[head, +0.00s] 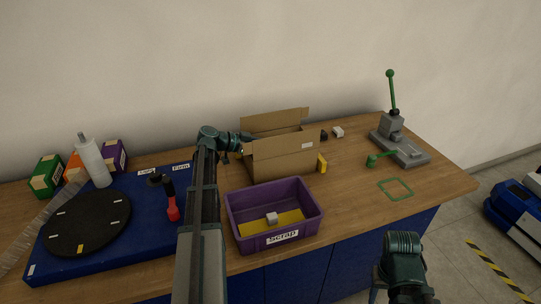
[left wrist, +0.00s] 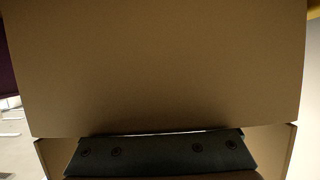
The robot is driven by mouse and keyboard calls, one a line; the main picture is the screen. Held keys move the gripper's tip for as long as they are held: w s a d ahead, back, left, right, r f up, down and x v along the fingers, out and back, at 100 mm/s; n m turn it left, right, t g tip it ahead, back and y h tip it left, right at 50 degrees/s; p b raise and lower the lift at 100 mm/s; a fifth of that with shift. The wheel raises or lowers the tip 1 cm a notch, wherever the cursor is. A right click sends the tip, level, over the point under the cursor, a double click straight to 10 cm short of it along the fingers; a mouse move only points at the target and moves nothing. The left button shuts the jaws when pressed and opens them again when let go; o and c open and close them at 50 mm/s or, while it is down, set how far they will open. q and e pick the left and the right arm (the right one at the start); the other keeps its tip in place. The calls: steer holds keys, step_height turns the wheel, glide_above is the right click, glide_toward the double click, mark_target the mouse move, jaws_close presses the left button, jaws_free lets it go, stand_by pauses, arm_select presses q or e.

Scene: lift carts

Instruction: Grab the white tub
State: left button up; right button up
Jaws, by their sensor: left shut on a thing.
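I cannot pick out a white tub for certain. My left gripper (head: 246,138) is at the left end of the open cardboard box (head: 284,158). It is shut on the box's cardboard, though its fingertips are hard to see. Cardboard (left wrist: 160,65) fills most of the left wrist view, with my dark gripper body across the bottom. My right arm shows at the lower right of the head view; its fingers do not show.
The purple scrap bin (head: 240,222) stands in front of the box. A blue board with a black turntable (head: 86,222), a white bottle (head: 93,162) and small boxes are at left. A grey lever press (head: 400,150) and a green square outline (head: 395,190) are at right.

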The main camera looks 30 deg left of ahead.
arm_select(q)
step_height(320, 180, up, 10)
steer(key=p, duration=1)
